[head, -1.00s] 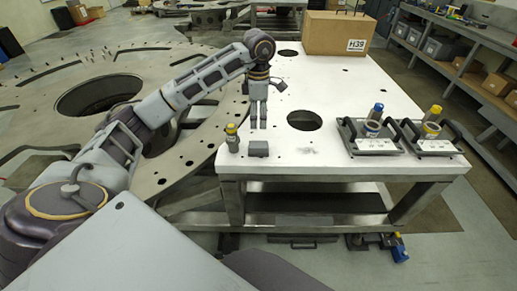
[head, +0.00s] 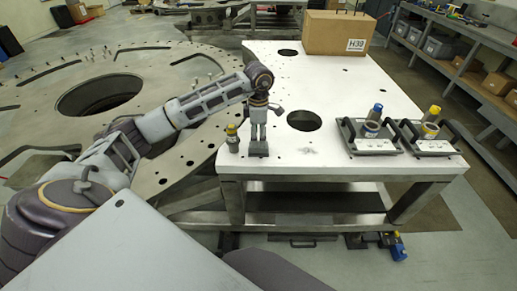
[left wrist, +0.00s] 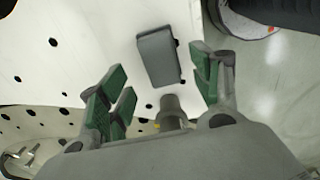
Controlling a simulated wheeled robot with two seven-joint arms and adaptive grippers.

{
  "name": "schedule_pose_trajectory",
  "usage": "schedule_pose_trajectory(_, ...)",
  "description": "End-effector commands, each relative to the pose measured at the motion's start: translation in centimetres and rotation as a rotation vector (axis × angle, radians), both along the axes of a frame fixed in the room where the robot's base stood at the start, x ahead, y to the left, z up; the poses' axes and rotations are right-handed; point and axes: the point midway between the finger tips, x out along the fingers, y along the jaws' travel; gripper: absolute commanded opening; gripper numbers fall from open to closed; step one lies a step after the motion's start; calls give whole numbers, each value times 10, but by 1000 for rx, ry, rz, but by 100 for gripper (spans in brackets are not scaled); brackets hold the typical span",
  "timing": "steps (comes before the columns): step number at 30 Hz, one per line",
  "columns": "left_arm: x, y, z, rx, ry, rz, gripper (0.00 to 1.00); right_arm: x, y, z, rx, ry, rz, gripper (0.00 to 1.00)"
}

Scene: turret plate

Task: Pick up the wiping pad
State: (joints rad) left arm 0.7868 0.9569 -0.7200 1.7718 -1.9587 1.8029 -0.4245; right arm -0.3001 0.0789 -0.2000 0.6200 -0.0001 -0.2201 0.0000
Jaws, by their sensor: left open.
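The wiping pad (head: 258,149) is a small dark grey block lying on the white table near its front left edge. It also shows in the left wrist view (left wrist: 157,57), flat on the table, beyond and between the fingers. My left gripper (head: 258,136) points down just over the pad in the head view, its fingers spread and empty. In the left wrist view the green-padded fingers (left wrist: 158,92) stand apart with the pad between their lines; I cannot tell the exact height left. My right gripper is not in view.
A yellow-topped bottle (head: 232,138) stands just left of the pad. The white table (head: 345,100) has round holes. A cardboard box (head: 338,33) stands at the back. Two trays (head: 370,143) (head: 430,145) with handles and cylinders stand at the right.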

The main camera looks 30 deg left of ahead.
Motion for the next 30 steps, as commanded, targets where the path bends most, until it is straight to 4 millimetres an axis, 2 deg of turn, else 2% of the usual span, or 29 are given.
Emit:
schedule_pose_trajectory(11,0,0,-4,-1,1,0,64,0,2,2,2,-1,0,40)
schedule_pose_trajectory(25,-1,-1,-44,0,2,0,64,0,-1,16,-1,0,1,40)
schedule_pose_trajectory(30,-1,-1,-51,0,0,0,64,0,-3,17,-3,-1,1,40)
